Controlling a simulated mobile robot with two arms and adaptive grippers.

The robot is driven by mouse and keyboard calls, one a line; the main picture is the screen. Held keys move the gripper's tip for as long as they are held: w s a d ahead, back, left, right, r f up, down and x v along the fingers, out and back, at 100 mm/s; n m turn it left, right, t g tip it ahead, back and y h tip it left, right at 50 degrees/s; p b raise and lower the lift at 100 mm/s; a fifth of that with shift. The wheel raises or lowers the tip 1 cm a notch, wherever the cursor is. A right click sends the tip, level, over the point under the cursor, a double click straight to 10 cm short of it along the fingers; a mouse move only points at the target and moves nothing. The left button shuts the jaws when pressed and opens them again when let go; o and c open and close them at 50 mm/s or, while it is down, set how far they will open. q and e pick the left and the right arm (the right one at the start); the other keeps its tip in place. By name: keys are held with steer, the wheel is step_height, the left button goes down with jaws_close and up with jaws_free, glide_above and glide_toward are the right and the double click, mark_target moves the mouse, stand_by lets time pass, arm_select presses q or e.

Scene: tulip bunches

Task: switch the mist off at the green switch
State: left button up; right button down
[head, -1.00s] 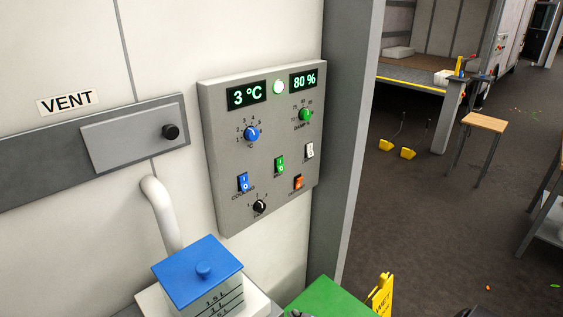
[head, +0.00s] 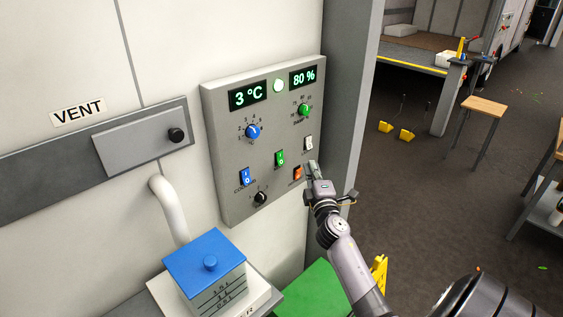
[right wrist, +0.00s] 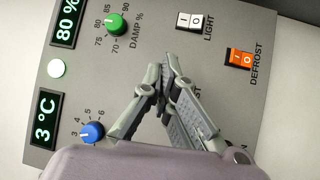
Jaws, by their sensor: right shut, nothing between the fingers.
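The green switch (head: 280,158) is in the middle of the grey control panel (head: 232,205) on the wall. Which side of it is pressed is too small to tell. My right gripper (head: 312,168) is shut and empty, in front of the panel's right edge, right of the green switch in the head view. In the right wrist view the shut fingers (right wrist: 160,82) point at the panel. They hide the green switch there, and only the end of its label shows. I cannot tell whether the fingertips touch the panel. My left gripper is not in view.
The white light switch (head: 309,143) and orange defrost switch (head: 297,173) are close to my right gripper. Blue (head: 253,131), green (head: 304,110) and black (head: 261,198) knobs surround the switches. A blue-lidded container (head: 205,262) stands below. The displays read 3 °C and 80 %.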

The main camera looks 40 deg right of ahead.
mark_target(280, 158)
steer(key=shift+f, duration=0.1)
steer(key=w+f+b, duration=0.3)
steer(key=w+b, duration=0.2)
steer(key=w, duration=0.3)
steer(key=shift+a+f, duration=0.15)
steer(key=shift+a, duration=0.25)
steer(key=shift+w, duration=0.1)
steer(key=shift+b, duration=0.3)
stand_by(0.9)
steer(key=shift+w+f+b, duration=0.15)
steer(key=shift+w+b, duration=0.15)
steer(key=shift+w, duration=0.1)
steer(key=shift+w+f+b, duration=0.15)
steer(key=shift+w+b, duration=0.2)
stand_by(0.7)
steer(key=shift+s, duration=0.1)
